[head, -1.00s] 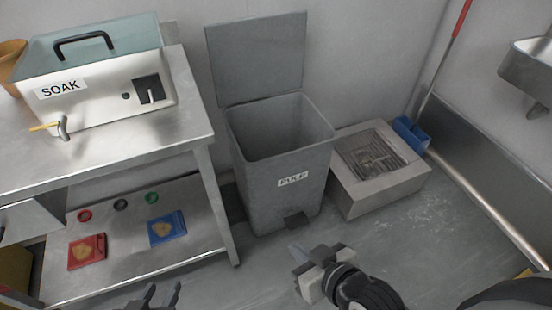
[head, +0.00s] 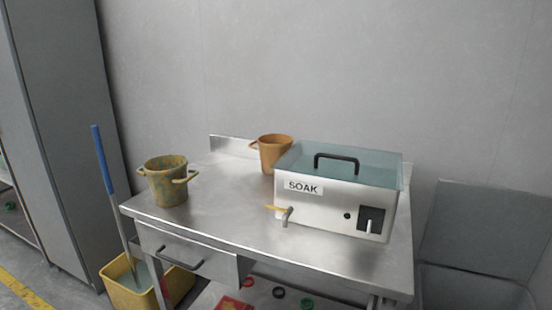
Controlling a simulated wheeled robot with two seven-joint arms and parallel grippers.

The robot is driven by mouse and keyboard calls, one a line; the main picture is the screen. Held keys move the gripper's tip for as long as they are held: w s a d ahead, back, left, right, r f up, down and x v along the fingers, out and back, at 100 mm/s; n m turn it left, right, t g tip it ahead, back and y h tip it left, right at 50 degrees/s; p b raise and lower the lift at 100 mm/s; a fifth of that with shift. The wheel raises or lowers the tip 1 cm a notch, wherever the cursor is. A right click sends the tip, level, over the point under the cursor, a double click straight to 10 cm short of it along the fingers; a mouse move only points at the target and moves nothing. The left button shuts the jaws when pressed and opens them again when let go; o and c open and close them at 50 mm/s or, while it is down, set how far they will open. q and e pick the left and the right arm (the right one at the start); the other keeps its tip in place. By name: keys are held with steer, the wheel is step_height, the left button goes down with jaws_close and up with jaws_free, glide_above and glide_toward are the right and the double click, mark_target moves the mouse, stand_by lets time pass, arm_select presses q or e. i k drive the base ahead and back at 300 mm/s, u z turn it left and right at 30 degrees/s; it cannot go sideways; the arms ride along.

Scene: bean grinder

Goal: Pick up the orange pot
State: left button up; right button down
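The orange pot (head: 275,152) stands upright on the steel table (head: 225,221) near its back edge, in the head view. It has a side handle at its left, and its right side is close to or partly behind the SOAK box. A second pot, mottled yellow-green (head: 166,184), stands at the table's left end with handles showing. Neither of my grippers shows in the head view now.
The SOAK box (head: 332,211) with a glass lid, black handle and tap fills the table's right part. A drawer (head: 187,262) is under the table's left front. A yellow mop bucket (head: 130,284) with a blue-handled mop (head: 103,160) stands left on the floor. A grey bin lid (head: 485,235) is at right.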

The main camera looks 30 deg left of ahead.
mark_target(274, 147)
steer(key=z, duration=3.05)
steer(key=k, duration=2)
steer(key=u, duration=1.4)
